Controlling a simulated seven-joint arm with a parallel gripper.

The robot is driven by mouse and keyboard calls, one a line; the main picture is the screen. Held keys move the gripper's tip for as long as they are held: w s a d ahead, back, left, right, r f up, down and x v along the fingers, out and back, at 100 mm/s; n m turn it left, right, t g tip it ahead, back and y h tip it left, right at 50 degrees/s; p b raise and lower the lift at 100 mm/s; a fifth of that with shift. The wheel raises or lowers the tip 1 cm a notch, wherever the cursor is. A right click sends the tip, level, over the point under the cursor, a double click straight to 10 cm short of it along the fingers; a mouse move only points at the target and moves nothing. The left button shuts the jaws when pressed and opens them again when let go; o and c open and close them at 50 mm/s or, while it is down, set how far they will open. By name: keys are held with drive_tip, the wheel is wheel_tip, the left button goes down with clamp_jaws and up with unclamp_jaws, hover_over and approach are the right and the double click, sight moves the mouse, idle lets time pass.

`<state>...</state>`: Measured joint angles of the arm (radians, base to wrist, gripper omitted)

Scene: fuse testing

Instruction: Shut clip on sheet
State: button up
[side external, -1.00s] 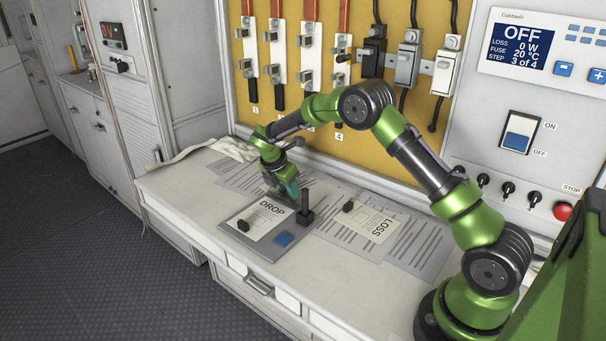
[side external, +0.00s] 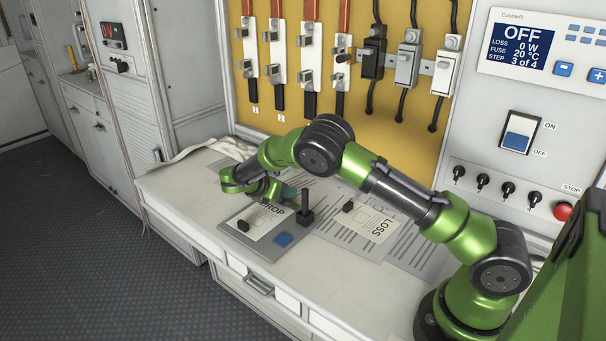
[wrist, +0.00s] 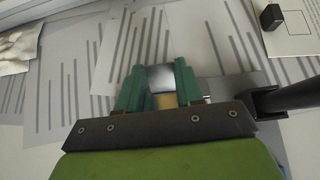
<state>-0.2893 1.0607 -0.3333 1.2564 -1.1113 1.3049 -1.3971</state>
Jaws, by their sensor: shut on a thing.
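The DROP sheet (side external: 259,221) lies on a grey board (side external: 232,222) at the front of the bench; my wrist covers part of its far end. My gripper (side external: 287,191) is low at the board's far edge, tilted nearly flat. In the wrist view its teal fingers (wrist: 158,88) are closed around a shiny silver piece (wrist: 160,78) with a tan part below, which looks like the clip. The side view hides this piece, so I cannot tell whether it grips the sheet.
The LOSS sheet (side external: 367,224) with another black block (side external: 348,207) lies to the right. Striped papers (side external: 413,243) and a crumpled cloth (side external: 228,147) lie around. The bench front is clear.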

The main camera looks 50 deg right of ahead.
drive_tip(key=shift+a+f+h, duration=0.1)
drive_tip(key=shift+a+h, duration=0.25)
drive_tip(key=shift+h, duration=0.8)
drive_tip(key=shift+a+h, duration=0.35)
drive_tip(key=shift+h, duration=0.8)
drive_tip(key=o, duration=1.1)
drive_tip(key=shift+c, duration=0.2)
drive_tip(key=shift+d, duration=0.1)
